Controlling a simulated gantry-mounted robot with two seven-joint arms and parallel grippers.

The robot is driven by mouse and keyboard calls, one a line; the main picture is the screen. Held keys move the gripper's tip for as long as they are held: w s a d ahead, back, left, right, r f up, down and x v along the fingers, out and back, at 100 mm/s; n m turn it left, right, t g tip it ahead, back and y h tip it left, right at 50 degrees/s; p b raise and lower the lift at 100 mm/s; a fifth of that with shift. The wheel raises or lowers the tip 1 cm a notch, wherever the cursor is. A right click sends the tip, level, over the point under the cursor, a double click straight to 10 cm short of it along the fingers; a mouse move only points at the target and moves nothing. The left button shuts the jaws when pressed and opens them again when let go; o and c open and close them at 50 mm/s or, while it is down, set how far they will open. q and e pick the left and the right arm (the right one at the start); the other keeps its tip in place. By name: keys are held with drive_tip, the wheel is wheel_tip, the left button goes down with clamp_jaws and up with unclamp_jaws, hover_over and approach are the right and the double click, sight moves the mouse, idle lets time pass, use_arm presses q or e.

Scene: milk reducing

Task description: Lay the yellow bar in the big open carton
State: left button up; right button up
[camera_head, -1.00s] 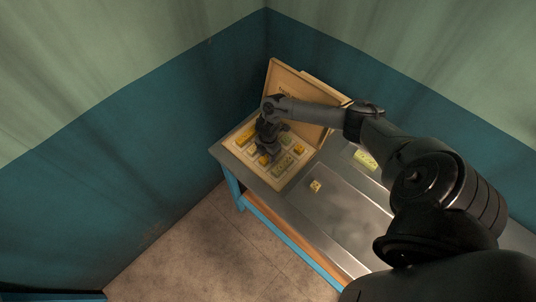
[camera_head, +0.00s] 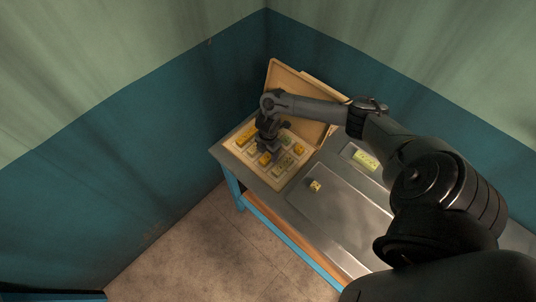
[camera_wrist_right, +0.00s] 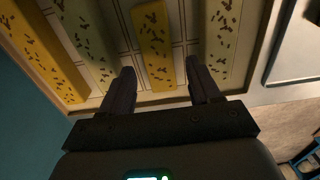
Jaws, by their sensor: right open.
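The big open carton (camera_head: 249,172) stands at the table's far left corner with its lid (camera_head: 287,82) raised. Yellow and pale green bars lie in rows inside it. A yellow bar (camera_head: 265,159) lies in the carton near my right gripper (camera_head: 268,148). In the right wrist view, a speckled yellow bar (camera_wrist_right: 155,45) lies in line with the gap between the fingers of my right gripper (camera_wrist_right: 161,85). The fingers are apart and hold nothing. Another yellow bar (camera_wrist_right: 32,50) lies to the left, and pale green bars lie either side of the middle one. My left gripper is out of view.
A small yellow piece (camera_head: 315,186) lies on the metal tray (camera_head: 335,215) right of the carton. A pale yellow-green bar (camera_head: 366,160) lies farther right, near my right arm. Walls close in behind the table.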

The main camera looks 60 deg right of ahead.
sight(268, 155)
wheel_tip(268, 155, up, 9)
drive_tip(key=w+a+f+m+t+y+p, duration=0.1)
drive_tip(key=a+t, duration=0.2)
drive_tip(key=a, duration=1.1)
drive_tip(key=a+f+t+y, duration=0.1)
drive_tip(key=a+f+t, duration=0.1)
drive_tip(key=a, duration=1.1)
drive_tip(key=s+r+m+h, duration=0.1)
drive_tip(key=s+r+m, duration=0.3)
drive_tip(key=s+m, duration=0.2)
drive_tip(key=s+r+m+g, duration=0.1)
drive_tip(key=s+r+m, duration=0.4)
drive_tip(key=s, duration=0.4)
drive_tip(key=shift+d+r+m+h, duration=0.25)
drive_tip(key=shift+m+h, duration=0.15)
drive_tip(key=shift+m, duration=0.2)
wheel_tip(268, 155, up, 12)
drive_tip(key=p, duration=1.1)
drive_tip(key=shift+f+p, duration=0.2)
drive_tip(key=shift+p, duration=0.15)
